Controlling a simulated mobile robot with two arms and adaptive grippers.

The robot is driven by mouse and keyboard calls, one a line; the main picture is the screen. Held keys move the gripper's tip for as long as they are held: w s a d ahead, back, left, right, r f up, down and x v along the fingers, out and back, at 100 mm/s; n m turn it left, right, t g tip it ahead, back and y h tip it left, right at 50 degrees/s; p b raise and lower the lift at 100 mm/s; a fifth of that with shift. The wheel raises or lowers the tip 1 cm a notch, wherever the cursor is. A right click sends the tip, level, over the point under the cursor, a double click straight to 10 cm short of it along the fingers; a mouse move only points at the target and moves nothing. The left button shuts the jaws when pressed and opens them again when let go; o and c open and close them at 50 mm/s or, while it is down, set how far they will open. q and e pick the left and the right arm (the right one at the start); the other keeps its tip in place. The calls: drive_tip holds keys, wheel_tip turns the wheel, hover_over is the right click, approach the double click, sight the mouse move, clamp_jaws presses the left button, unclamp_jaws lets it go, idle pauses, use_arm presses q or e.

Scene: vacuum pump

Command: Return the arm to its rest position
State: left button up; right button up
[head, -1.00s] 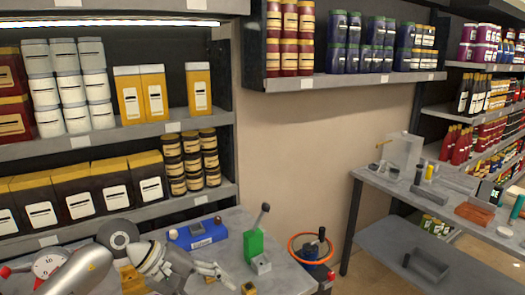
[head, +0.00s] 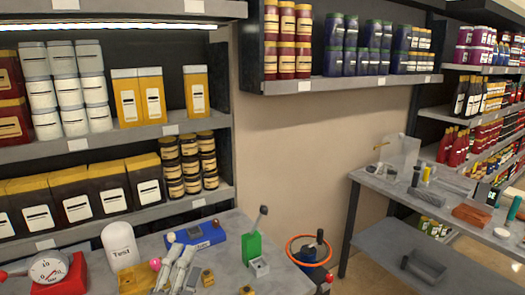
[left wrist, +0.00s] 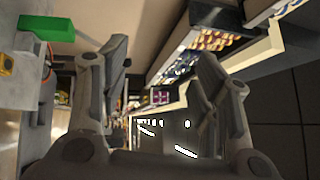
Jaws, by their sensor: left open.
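My left gripper (head: 181,252) shows at the bottom of the head view, in front of the workbench, fingers pointing up and away. It is open with nothing between its fingers. In the left wrist view the two fingers stand wide apart, with empty space between their tips (left wrist: 165,62). My right gripper is in neither view.
A stand with an orange ring (head: 308,248) is right of the bench.

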use_arm(q)
drive_tip(key=s+a+f+n+g+y, duration=0.2)
drive_tip(key=s+a+f+n+g, duration=0.25)
drive_tip(key=f, duration=0.45)
drive_tip(key=s+a+f+n+g+y, duration=0.1)
drive_tip(key=s+f+n+g+y, duration=0.1)
drive_tip(key=s+f+n+g, duration=0.45)
drive_tip(key=s+d+f+n+g+h, duration=0.1)
drive_tip(key=s+f+n+g, duration=0.3)
drive_tip(key=s, duration=0.4)
drive_tip(key=s+f+n+g, duration=0.1)
drive_tip(key=s+f+n, duration=0.2)
drive_tip(key=s+f, duration=0.45)
wheel_tip(320, 180, down, 25)
drive_tip(key=s+g, duration=0.2)
drive_tip(key=s+a+f+g, duration=0.1)
drive_tip(key=s+a+f, duration=0.1)
drive_tip(key=s+f, duration=1.4)
drive_tip(key=shift+s+a+f, duration=0.35)
drive_tip(key=shift+s+a, duration=0.05)
drive_tip(key=shift+s, duration=0.15)
